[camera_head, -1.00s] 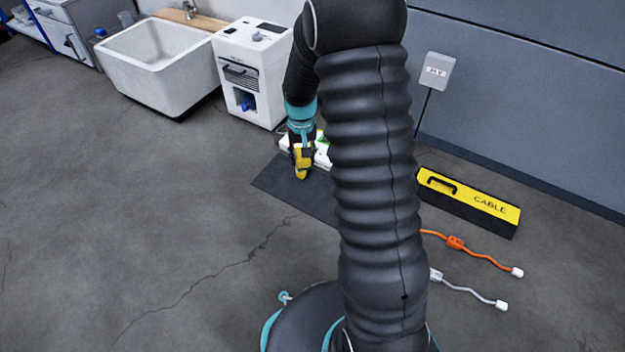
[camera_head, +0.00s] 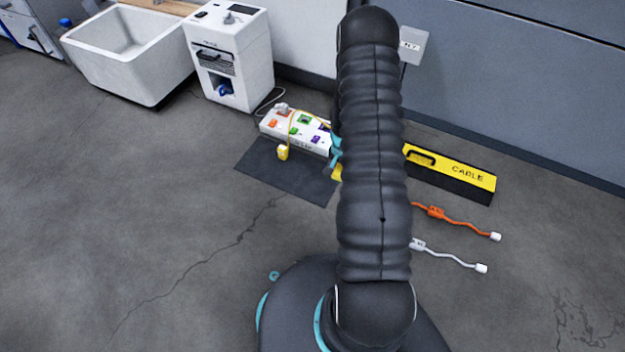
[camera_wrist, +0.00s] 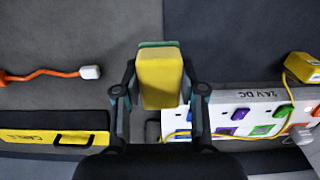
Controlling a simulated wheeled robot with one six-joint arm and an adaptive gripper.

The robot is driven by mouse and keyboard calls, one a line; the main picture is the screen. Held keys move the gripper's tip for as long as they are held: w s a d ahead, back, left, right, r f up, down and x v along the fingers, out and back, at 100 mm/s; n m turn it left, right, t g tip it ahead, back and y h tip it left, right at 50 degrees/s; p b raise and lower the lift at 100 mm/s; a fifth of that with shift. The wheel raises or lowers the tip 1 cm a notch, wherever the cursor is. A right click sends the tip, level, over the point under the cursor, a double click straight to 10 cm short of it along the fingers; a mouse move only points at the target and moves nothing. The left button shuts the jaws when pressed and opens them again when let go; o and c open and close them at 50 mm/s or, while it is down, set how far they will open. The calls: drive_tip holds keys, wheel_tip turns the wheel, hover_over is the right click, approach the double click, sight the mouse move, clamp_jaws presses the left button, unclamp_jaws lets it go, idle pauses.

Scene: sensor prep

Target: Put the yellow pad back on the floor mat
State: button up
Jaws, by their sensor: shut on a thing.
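The yellow pad (camera_wrist: 161,82) is a block with a teal edge, held between the fingers of my gripper (camera_wrist: 160,98) in the wrist view. In the head view only a small yellow piece of it (camera_head: 337,173) shows beside my arm, with a bit of my gripper's teal; the rest is hidden behind my arm. The dark floor mat (camera_head: 262,172) lies flat on the concrete. In the wrist view the mat (camera_wrist: 235,40) fills the upper right, and the pad appears across its left edge. I cannot tell whether the pad touches it.
A white power strip (camera_head: 270,126) with coloured switches lies along the mat's back edge. A yellow plug (camera_head: 283,153) on a yellow cord rests on the mat. A yellow-black cable box (camera_head: 450,177), an orange cable (camera_head: 463,224) and a white cable (camera_head: 452,257) lie to the right.

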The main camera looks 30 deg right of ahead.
hover_over(318, 188)
wheel_tip(318, 188, down, 4)
drive_tip(key=shift+f+b, duration=0.15)
drive_tip(key=shift+b, duration=0.15)
drive_tip(key=shift+f+b, duration=0.3)
drive_tip(key=shift+f, duration=1.65)
drive_tip(key=shift+f, duration=0.2)
drive_tip(key=o, duration=1.1)
drive_tip(key=shift+r, duration=0.1)
